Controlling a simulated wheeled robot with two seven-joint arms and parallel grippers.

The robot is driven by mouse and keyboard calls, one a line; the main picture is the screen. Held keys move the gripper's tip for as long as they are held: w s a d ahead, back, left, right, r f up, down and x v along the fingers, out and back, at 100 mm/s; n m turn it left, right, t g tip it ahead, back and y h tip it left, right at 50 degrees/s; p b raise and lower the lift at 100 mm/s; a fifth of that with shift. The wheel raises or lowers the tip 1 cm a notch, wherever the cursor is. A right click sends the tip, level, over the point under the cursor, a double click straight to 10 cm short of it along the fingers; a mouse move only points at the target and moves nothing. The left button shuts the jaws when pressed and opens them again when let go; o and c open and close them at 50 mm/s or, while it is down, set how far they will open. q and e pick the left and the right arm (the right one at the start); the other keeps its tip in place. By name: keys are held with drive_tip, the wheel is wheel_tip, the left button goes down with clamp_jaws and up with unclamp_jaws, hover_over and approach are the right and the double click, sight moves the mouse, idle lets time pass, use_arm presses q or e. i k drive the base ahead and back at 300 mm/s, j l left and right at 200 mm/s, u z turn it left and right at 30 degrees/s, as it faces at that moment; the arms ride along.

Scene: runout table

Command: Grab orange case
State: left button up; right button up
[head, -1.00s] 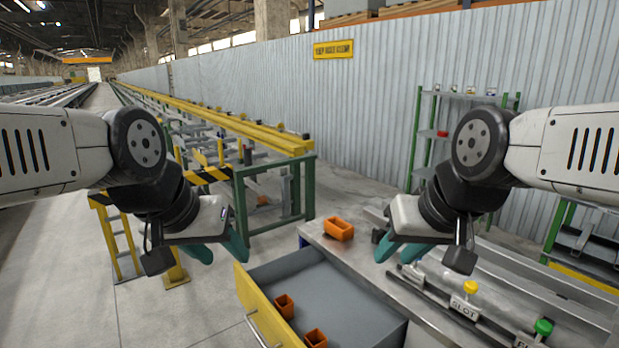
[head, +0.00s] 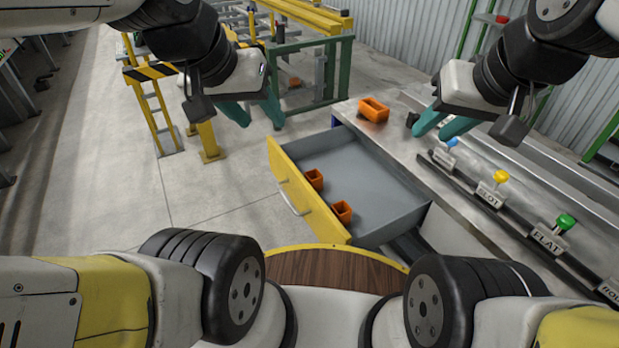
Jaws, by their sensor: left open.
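An orange open-topped case (head: 373,111) sits on the metal table top (head: 395,137) near its far left corner. Two smaller orange open boxes, one further back (head: 314,179) and one nearer (head: 341,211), stand in the open drawer along its yellow front. My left gripper (head: 258,120) is open and empty, over the floor to the left of the table. My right gripper (head: 436,131) appears open and empty, to the right of the orange case, with a clear gap between them in the picture.
The grey drawer (head: 385,190) stands pulled out, with its yellow front (head: 310,200) and handle facing left. Blue, yellow (head: 501,177) and green (head: 566,221) knobs with labels line the table's right part. A green-framed, yellow-railed conveyor (head: 345,75) stands behind.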

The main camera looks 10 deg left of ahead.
sight(377, 111)
drive_tip(key=j+z, duration=0.15)
drive_tip(key=j, duration=0.35)
drive_tip(key=i+j+z, duration=0.25)
drive_tip(key=j, duration=0.35)
drive_tip(key=i+j+z, duration=0.25)
drive_tip(key=i+j, duration=0.15)
drive_tip(key=j, duration=0.3)
